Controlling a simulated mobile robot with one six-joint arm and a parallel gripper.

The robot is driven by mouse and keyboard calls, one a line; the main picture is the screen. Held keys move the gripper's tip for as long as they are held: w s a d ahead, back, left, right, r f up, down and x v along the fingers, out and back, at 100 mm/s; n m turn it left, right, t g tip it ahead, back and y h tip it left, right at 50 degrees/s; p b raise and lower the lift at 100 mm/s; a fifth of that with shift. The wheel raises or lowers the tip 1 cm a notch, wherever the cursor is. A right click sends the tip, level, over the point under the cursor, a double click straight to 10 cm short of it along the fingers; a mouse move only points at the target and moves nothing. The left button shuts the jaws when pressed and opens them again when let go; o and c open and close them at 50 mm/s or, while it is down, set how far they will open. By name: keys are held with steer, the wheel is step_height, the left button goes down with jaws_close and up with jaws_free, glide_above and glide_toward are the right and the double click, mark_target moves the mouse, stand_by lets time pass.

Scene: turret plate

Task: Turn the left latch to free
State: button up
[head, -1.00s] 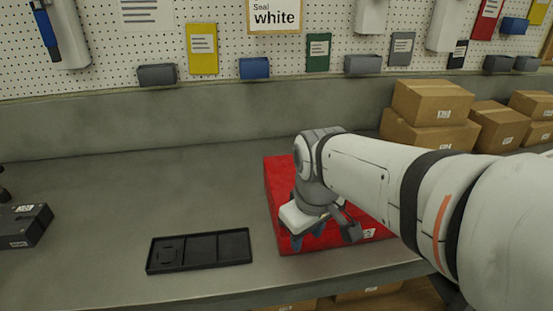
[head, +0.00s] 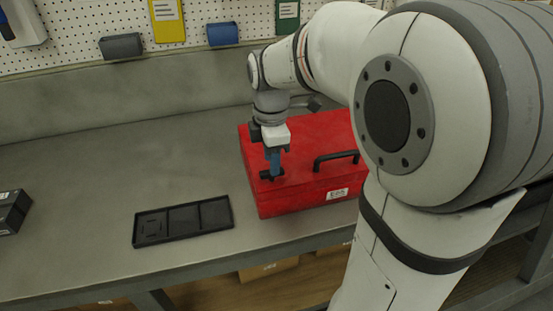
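A red case (head: 300,203) with a black handle (head: 337,159) and a white label stands on the grey bench. A small black latch (head: 267,175) sits on its top near the left end. My gripper (head: 275,170) points straight down over this latch, with its blue fingers at or touching it. The fingers hide part of the latch, and I cannot tell whether they are closed on it. The right part of the case is hidden behind my arm.
A black tray with compartments (head: 182,221) lies on the bench left of the case. A dark box (head: 12,211) is at the far left. The bench between them is clear. Grey and blue bins (head: 222,34) hang on the pegboard behind.

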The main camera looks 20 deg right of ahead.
steer(key=shift+f, duration=1.2)
